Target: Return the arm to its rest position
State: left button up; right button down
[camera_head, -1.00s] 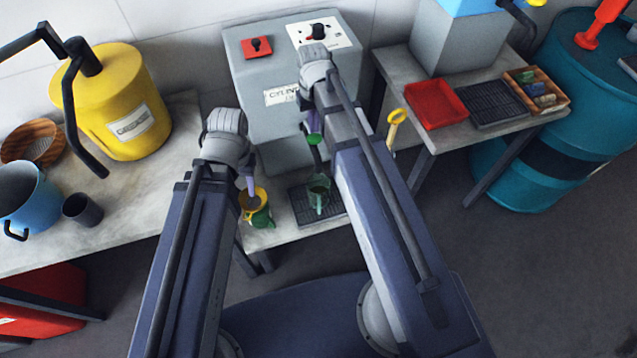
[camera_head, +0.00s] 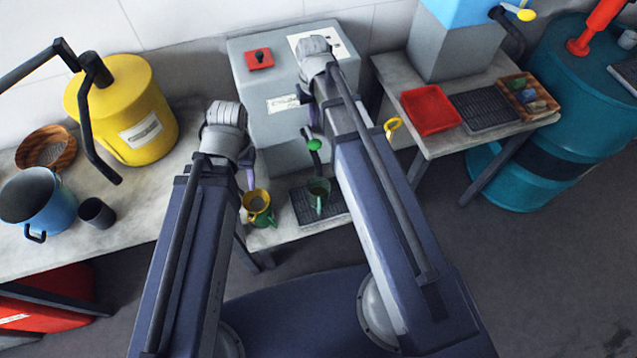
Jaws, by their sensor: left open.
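My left gripper (camera_head: 250,181) is mostly hidden behind its own wrist. A purple finger shows just above a yellow-and-green cup (camera_head: 257,203), and I see nothing held in it. My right gripper (camera_head: 314,118) is also mostly hidden behind its arm. Only a bit of purple finger shows in front of the grey machine (camera_head: 262,128), above a green knob (camera_head: 314,145). Whether its jaws are open or shut does not show. Both arms reach forward, away from my body.
A green cup (camera_head: 319,190) stands on a dark grate (camera_head: 300,211). At left are a yellow can (camera_head: 118,110) with a bent black pipe, a blue pot (camera_head: 40,205) and a dark cup (camera_head: 97,212). At right are a red tray (camera_head: 431,108), a wooden box (camera_head: 545,104) and a teal barrel (camera_head: 575,130).

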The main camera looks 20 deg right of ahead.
jog(key=s+a+n+h, duration=0.1)
jog(key=s+a+n, duration=0.2)
jog(key=s+a, duration=0.7)
jog(key=s, duration=0.4)
jog(key=shift+s+a, duration=0.2)
jog(key=shift+a, duration=0.05)
dwell(0.8)
jog(key=w+d+m+y, duration=0.1)
jog(key=w+d+m, duration=0.9)
jog(key=w, duration=0.5)
jog(key=shift+n, duration=0.5)
jog(key=f+b, duration=0.6)
jog(key=shift+s+d+f, duration=0.1)
jog(key=shift+s+d, duration=0.15)
jog(key=shift+s, duration=0.05)
dwell(1.1)
